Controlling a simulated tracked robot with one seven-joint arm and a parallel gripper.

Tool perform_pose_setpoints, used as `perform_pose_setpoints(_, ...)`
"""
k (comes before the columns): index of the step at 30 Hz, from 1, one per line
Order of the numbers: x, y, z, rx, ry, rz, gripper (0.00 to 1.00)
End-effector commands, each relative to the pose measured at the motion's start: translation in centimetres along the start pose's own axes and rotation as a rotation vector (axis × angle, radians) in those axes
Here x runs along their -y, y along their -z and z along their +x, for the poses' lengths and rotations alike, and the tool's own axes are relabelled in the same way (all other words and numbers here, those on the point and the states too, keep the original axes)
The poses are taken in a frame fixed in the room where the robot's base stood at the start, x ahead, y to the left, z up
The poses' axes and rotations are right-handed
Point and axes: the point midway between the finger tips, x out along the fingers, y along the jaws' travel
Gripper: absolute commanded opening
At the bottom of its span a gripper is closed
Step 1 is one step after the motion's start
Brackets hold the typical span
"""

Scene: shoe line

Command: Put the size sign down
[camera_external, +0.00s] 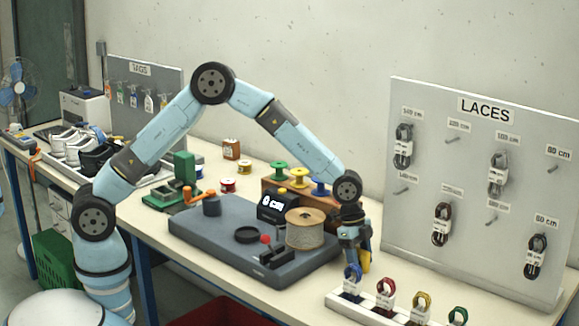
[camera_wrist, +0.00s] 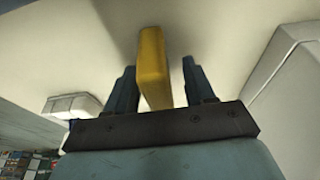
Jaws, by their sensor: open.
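The size sign is a yellow piece (camera_wrist: 153,65) standing between my two fingers in the wrist view. In the external view it shows as a yellow patch (camera_external: 364,261) beside my gripper (camera_external: 351,270), low over the bench. My gripper (camera_wrist: 160,85) is open, with a gap on each side of the yellow piece; the right gap looks wider. The far end of the yellow piece meets a pale surface. Its face and lettering are hidden.
A white rack (camera_external: 370,316) with several coloured lace bundles stands just in front of my gripper. The grey LACES board (camera_external: 440,150) stands to the right. A grey machine base (camera_external: 215,240) with a spool (camera_external: 312,232) and display (camera_external: 276,206) is to the left.

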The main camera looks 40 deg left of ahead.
Motion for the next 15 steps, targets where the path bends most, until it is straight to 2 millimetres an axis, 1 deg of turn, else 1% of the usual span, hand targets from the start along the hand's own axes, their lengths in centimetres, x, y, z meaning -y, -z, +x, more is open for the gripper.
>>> perform_pose_setpoints(4, 0.0, 0.02, -0.04, 0.0, 0.0, 0.0, 0.53)
perform_pose_setpoints(15, -0.01, 0.02, -0.06, 0.0, 0.0, 0.0, 0.17)
